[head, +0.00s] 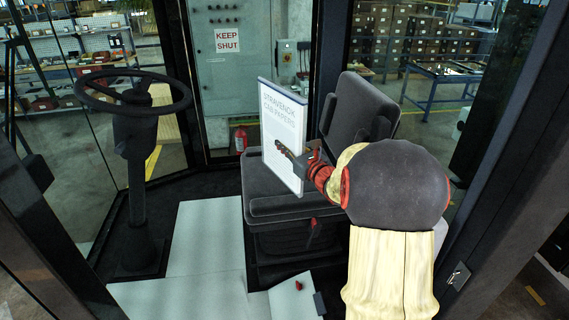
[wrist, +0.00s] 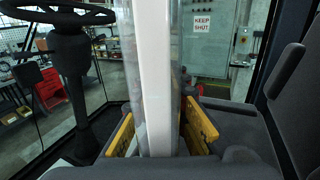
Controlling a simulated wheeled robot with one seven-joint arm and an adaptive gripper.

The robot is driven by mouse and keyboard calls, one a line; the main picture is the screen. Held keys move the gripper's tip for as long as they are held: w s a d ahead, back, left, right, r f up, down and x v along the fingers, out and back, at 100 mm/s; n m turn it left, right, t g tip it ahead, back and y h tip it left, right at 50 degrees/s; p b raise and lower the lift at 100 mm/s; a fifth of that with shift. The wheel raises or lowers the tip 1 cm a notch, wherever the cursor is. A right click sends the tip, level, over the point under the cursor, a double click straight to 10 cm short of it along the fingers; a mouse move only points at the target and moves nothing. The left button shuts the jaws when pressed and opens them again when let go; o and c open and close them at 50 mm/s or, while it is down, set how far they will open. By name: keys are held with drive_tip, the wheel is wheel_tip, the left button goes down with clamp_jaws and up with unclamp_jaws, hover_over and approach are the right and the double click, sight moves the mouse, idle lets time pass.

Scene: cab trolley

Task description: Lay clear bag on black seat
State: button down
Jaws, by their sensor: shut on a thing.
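The clear bag (head: 283,125) holds a white sheet printed "STRAVENOX CAB PAPERS". It stands upright on edge over the black seat (head: 265,180), in front of the backrest. In the wrist view the bag (wrist: 155,70) is seen edge-on, as a tall white strip with clear film at its sides. My gripper (head: 300,160) is shut on the bag from the right. Its yellow finger pads lie either side of the bag in the wrist view. The seat cushion (wrist: 245,130) is below and right there. I cannot tell whether the bag's lower edge touches the cushion.
A steering wheel on a column (head: 135,110) stands left of the seat. Dark cab posts (head: 325,60) and glass surround the space. A grey cabinet (head: 240,75) marked "KEEP SHUT" and a red extinguisher (head: 240,139) are behind. The cushion's visible top looks clear.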

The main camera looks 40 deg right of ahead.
drive_tip(key=w+d+f+p, duration=0.4)
drive_tip(key=w+d+f, duration=0.3)
drive_tip(key=f, duration=0.4)
drive_tip(key=shift+w+f, duration=0.15)
drive_tip(key=shift+w, duration=0.25)
drive_tip(key=shift+d, duration=0.1)
drive_tip(key=shift+f+b, duration=0.3)
drive_tip(key=shift+f, duration=0.1)
drive_tip(key=c, duration=1.8)
unclamp_jaws()
drive_tip(key=shift+o, duration=0.2)
